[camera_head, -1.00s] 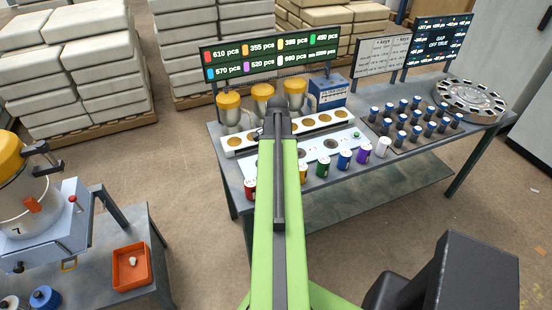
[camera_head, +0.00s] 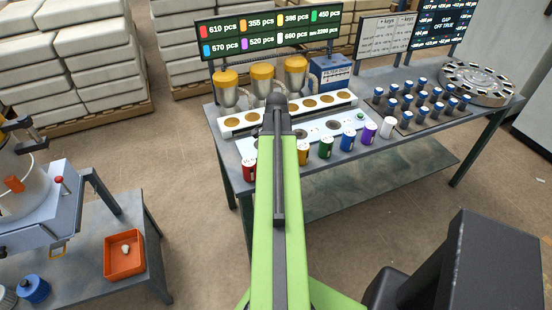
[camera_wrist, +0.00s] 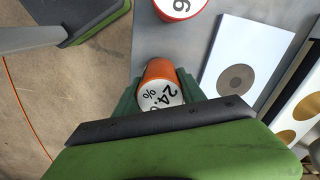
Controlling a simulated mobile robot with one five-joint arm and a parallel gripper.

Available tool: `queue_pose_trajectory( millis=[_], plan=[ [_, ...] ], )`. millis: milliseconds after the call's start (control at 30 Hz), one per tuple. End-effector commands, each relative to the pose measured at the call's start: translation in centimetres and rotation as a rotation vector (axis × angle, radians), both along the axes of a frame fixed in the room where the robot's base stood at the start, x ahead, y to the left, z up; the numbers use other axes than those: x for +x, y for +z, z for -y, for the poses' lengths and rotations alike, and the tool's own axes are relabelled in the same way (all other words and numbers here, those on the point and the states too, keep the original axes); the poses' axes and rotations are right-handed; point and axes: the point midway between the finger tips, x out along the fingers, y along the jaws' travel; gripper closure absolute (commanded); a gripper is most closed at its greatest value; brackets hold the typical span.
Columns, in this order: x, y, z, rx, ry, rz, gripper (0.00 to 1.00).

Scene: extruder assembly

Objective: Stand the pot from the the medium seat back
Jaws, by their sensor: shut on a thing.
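In the wrist view, my gripper (camera_wrist: 160,90) is shut on an orange pot (camera_wrist: 158,70) with a white lid marked "24" and "%". The white seat plate (camera_wrist: 255,42) lies to its right, with one round grey seat (camera_wrist: 237,79) showing. In the head view, the same plate (camera_head: 318,137) is on the far table, partly behind my arm. A grey seat (camera_head: 333,124) shows right of the arm. I cannot tell which seat is the medium one. My gripper and the held pot are hidden behind the arm there.
Red (camera_head: 249,170), yellow (camera_head: 304,154), green (camera_head: 326,148), blue (camera_head: 348,140), purple (camera_head: 369,133) and white (camera_head: 388,128) pots line the table's front. Behind stand yellow-topped hoppers (camera_head: 262,82); blue-capped vials (camera_head: 421,105) are at right. An orange tray (camera_head: 124,256) is on the left table.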

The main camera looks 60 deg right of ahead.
Motion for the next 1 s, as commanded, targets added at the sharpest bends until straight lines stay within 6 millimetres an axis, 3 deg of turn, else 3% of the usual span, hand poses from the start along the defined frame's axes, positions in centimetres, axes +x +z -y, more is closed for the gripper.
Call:
queue_pose_trajectory(
  millis=[600, 633, 800, 1000],
  plan=[
    [0.1, -1.1, 0.0, 0.000, 0.001, 0.000, 1.00],
    [0.1, -0.9, 0.0, 0.000, 0.001, 0.000, 0.49],
    [0.1, -0.9, -0.1, 0.000, 0.002, 0.000, 0.27],
    [0.1, -0.9, -0.1, 0.000, 0.002, 0.000, 0.27]
  ],
)
